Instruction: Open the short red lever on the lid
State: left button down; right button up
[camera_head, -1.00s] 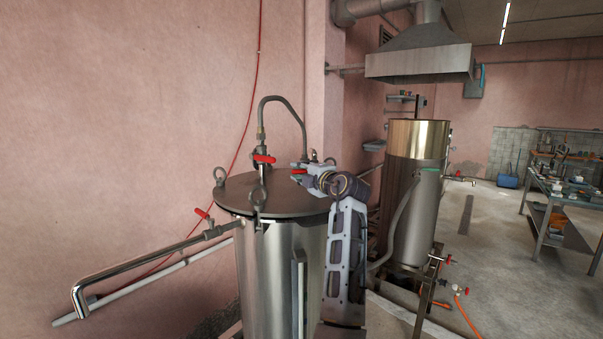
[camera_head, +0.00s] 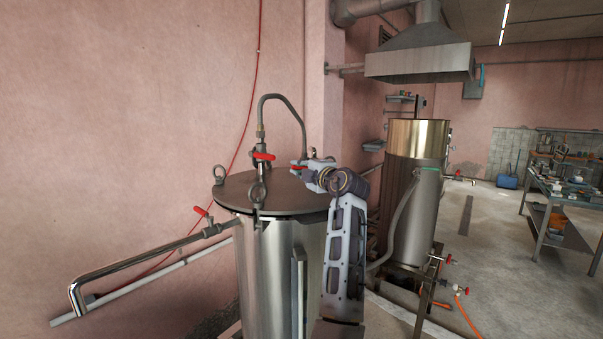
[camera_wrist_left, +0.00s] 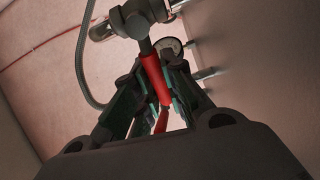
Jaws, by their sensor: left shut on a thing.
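The tank's dark round lid (camera_head: 235,192) carries several fittings. One red lever (camera_head: 264,156) sits on the valve under the curved metal pipe, apart from my gripper. A second, short red lever (camera_head: 297,168) is at my left gripper (camera_head: 306,168), above the right part of the lid. In the left wrist view this red lever (camera_wrist_left: 153,72) runs from a grey valve stem down between the two green-padded fingers of my left gripper (camera_wrist_left: 155,100). The fingers are shut on it. A round gauge-like fitting (camera_wrist_left: 169,46) is behind. My right gripper is not in view.
The curved pipe (camera_head: 280,97) rises over the lid. A bent side pipe (camera_head: 150,255) with a red-handled valve (camera_head: 201,212) reaches left. A second tall tank (camera_head: 415,190) stands right, and a workbench (camera_head: 560,190) farther off.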

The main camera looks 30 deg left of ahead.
pick_arm(q)
jog(key=shift+w+d+r+m+y+b, duration=0.15)
jog(key=shift+r+m+b, duration=0.15)
jog(key=shift+m+b, duration=0.5)
jog(key=shift+a+r+m+y+b, duration=0.15)
jog(key=shift+r+m+b, duration=0.1)
jog(key=shift+m+b, duration=0.5)
jog(key=shift+w+d+r+m+t+b, duration=0.1)
jog(key=shift+d+r+m+t+b, duration=0.2)
jog(key=shift+m, duration=0.4)
jog(key=shift+w+a+r+m+t+b, duration=0.1)
jog(key=shift+r+m+b, duration=0.2)
jog(key=shift+m, duration=0.35)
jog(key=shift+d+r, duration=0.1)
jog(key=shift+m, duration=0.3)
jog(key=c, duration=1.5)
grip_release()
jog(key=shift+o, duration=0.2)
jog(key=shift+r, duration=0.1)
jog(key=shift+f+v, duration=0.1)
jog(key=shift+v, duration=2.9)
jog(key=shift+f+v, duration=0.15)
jog(key=shift+v, duration=2.9)
jog(key=shift+w, duration=0.1)
